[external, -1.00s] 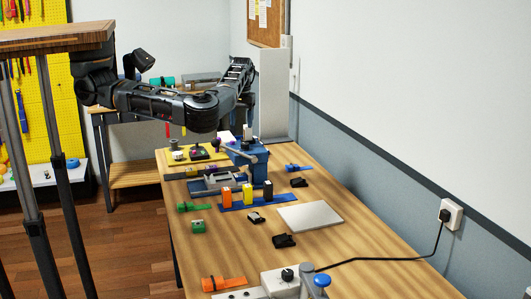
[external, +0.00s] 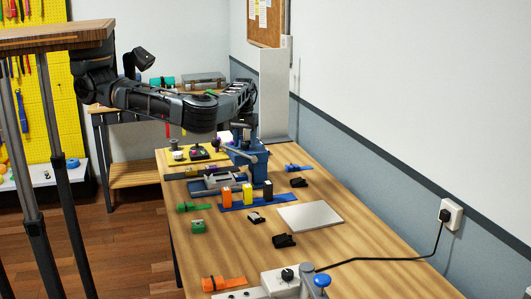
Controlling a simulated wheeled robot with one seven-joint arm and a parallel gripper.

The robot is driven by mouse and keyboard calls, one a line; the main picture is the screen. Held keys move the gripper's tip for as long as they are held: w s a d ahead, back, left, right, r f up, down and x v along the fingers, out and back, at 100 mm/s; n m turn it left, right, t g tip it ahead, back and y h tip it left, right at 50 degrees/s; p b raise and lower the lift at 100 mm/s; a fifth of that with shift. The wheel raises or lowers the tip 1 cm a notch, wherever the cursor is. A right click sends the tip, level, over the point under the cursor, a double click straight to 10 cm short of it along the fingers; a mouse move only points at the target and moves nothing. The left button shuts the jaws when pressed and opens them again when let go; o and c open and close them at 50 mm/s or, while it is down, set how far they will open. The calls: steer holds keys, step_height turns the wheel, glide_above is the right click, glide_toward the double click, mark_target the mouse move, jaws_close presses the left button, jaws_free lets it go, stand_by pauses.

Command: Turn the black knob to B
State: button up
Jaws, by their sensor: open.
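A round black knob (external: 288,274) sits on top of a white box (external: 270,283) at the front edge of the bench. Its marks are too small to read, so its setting cannot be told. A dark control with small coloured parts (external: 198,152) stands on the yellow board (external: 176,158) at the back left. My gripper (external: 246,139) points down at the back of the bench, just above the blue vise, far from the knob on the white box. It is small and partly lost against my dark arm. It appears open, with nothing visible in it.
The blue vise (external: 247,164) stands at the back. Orange, yellow and black blocks (external: 246,195) stand on a blue strip mid-bench. A white plate (external: 310,216), black clips (external: 284,240) and an orange clamp (external: 224,283) lie nearby. A cable crosses to the wall socket (external: 451,215).

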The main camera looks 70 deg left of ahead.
steer(key=c, duration=1)
steer(key=shift+c, duration=0.2)
steer(key=shift+r+n+p, duration=0.1)
steer(key=shift+n+p, duration=0.55)
steer(key=shift+n, duration=0.45)
steer(key=n+p, duration=0.1)
steer(key=n, duration=0.2)
steer(key=shift+n, duration=0.3)
steer(key=n, duration=0.6)
